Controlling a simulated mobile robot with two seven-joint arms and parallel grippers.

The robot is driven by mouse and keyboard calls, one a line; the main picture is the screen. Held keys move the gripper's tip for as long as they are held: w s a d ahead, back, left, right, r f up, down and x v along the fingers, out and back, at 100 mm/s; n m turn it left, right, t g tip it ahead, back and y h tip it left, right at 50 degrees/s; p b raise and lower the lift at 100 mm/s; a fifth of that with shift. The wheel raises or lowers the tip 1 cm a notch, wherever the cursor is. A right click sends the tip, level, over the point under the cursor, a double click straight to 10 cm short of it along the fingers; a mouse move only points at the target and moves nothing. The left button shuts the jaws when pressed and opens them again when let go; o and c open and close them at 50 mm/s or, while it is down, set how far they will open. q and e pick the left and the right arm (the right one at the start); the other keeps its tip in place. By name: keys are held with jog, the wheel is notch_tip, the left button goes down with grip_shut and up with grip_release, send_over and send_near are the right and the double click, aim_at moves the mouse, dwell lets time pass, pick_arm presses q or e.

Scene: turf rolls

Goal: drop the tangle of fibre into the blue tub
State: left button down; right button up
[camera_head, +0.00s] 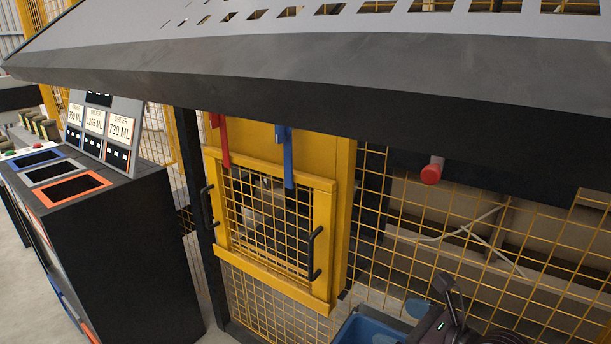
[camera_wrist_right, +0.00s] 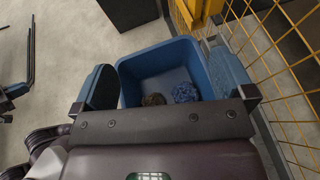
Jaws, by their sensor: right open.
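The blue tub (camera_wrist_right: 150,66) lies below my right gripper (camera_wrist_right: 161,84) in the right wrist view. Two small tangled clumps show inside it: a brown one (camera_wrist_right: 153,99) and a blue-grey one (camera_wrist_right: 185,92). They appear to lie low in the tub; I cannot tell which one is the task's fibre. My right gripper is open, with its fingers wide apart and nothing between them. In the head view the tub (camera_head: 362,327) is partly cut off at the bottom edge, with my right gripper (camera_head: 432,297) over its right side. My left gripper is not in view.
A yellow mesh fence (camera_head: 490,250) runs close beside the tub. A yellow framed mesh hatch (camera_head: 265,220) with black handles stands behind. A black cabinet (camera_head: 130,250) with coloured slots is on the left. A grey hood (camera_head: 300,75) crosses above.

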notch_tip(320, 180, up, 13)
jog(key=p, duration=0.3)
